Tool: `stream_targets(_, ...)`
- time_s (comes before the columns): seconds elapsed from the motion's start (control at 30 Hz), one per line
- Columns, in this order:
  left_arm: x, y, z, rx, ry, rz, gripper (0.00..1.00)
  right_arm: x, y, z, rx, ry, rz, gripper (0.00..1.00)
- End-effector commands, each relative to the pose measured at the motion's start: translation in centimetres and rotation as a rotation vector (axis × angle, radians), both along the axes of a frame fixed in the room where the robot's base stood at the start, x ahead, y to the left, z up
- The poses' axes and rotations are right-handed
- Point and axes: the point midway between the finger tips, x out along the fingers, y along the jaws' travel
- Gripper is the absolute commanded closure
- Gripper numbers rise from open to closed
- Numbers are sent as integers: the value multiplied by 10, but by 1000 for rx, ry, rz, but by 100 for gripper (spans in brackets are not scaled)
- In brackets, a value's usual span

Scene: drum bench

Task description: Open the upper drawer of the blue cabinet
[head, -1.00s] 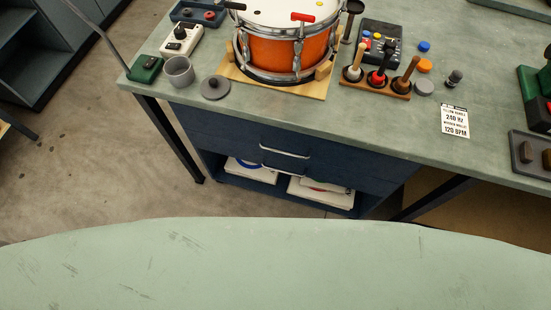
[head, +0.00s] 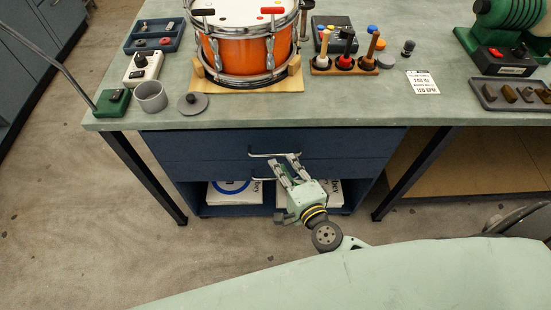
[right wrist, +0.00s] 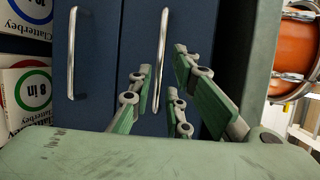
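The blue cabinet (head: 170,165) hangs under the bench, with an upper drawer (head: 340,143) and a lower one, each with a metal bar handle. Both drawers look closed. My right gripper (head: 284,161) is at the upper handle (head: 260,155); its fingers are open. In the right wrist view the scene is turned sideways: the upper handle (right wrist: 163,40) runs between the spread fingers of my right gripper (right wrist: 164,78), and the lower handle (right wrist: 72,55) is left of them. Contact with the handle cannot be told. My left gripper is not in view.
The bench top (head: 240,112) overhangs the drawers. A drum (head: 240,55), mallets (head: 345,55), a grey cup (head: 151,97) and a card (head: 422,82) stand on it. White boxes (head: 232,190) lie on the shelf below. Bench legs (head: 150,175) flank the cabinet.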

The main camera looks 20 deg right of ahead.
Motion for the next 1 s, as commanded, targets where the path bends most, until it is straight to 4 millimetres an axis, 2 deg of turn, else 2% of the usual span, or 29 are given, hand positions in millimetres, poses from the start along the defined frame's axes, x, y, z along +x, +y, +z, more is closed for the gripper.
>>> stream_targets(0.13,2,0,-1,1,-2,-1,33,25,3,-4,0,-2,1,83)
stream_targets(0.33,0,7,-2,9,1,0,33,42,6,-8,-1,0,1,83)
stream_targets(0.63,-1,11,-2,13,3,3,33,44,6,-9,-2,1,1,83)
stream_targets(0.83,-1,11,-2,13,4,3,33,44,6,-9,-2,1,1,100)
stream_targets(1.0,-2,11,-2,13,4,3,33,44,6,-9,-2,1,1,100)
